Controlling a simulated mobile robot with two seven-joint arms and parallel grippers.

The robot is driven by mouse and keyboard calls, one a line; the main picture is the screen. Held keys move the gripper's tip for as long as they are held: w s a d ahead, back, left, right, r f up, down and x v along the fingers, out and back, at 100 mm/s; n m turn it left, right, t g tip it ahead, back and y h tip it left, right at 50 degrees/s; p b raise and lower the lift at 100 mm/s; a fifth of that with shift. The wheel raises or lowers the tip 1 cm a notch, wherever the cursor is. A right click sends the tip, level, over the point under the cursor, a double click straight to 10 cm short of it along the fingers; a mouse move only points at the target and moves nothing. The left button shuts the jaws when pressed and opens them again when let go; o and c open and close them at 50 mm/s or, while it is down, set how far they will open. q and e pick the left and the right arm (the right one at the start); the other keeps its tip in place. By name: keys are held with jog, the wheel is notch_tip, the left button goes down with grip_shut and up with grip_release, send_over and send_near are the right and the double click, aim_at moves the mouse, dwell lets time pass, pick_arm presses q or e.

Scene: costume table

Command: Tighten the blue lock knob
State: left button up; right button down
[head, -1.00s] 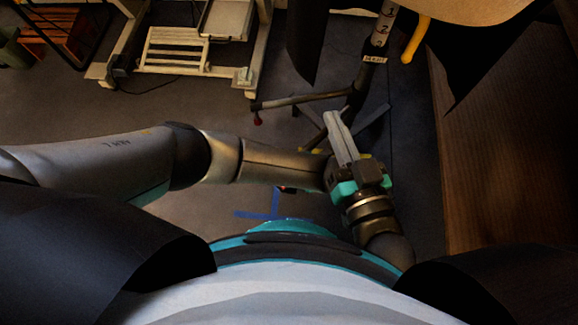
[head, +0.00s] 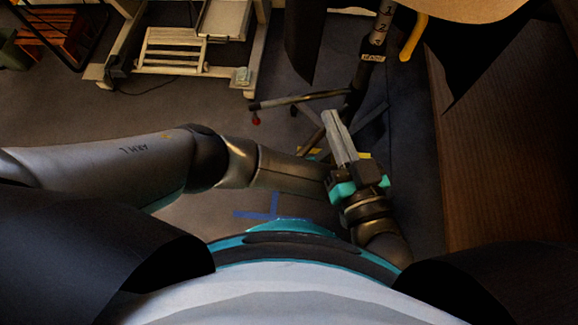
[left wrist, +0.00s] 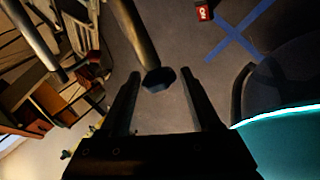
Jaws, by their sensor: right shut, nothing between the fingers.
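In the left wrist view a dark, many-sided knob (left wrist: 158,80), navy to black, sits at the end of a brownish tube (left wrist: 140,35). It looks like the lock knob, though its blue is hard to make out. My left gripper (left wrist: 160,72) is open, with a fingertip on each side of the knob in the picture. I cannot tell whether the knob is between the fingers or beyond them. In the head view my left gripper is hidden behind the right one. My right gripper (head: 334,118) is shut and empty, its fingers pointing up the picture near the stand.
A stand with a numbered pole (head: 369,55) and splayed legs rises beyond my grippers; one leg (head: 300,99) has a red tip. A wooden table (head: 505,160) fills the right. A pale cart (head: 175,50) stands at upper left. A blue tape mark (head: 265,208) lies on open floor.

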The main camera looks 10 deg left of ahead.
pick_arm(q)
jog(key=shift+o, duration=0.8)
jog(key=shift+r, duration=0.15)
pick_arm(e)
jog(key=shift+f, duration=0.1)
pick_arm(q)
jog(key=shift+s+d+r+p, duration=0.25)
jog(key=shift+d+r+p, duration=0.1)
jog(key=shift+r+p, duration=0.2)
jog(key=shift+p+v, duration=1.75)
jog(key=shift+v, duration=1.15)
pick_arm(e)
jog(key=s+d+f+g+h, duration=0.1)
jog(key=d+f+g+h, duration=0.2)
jog(key=d+g, duration=0.4)
jog(key=shift+n+g+h, duration=0.4)
jog(key=shift+g+h, duration=0.1)
jog(key=shift+f, duration=0.1)
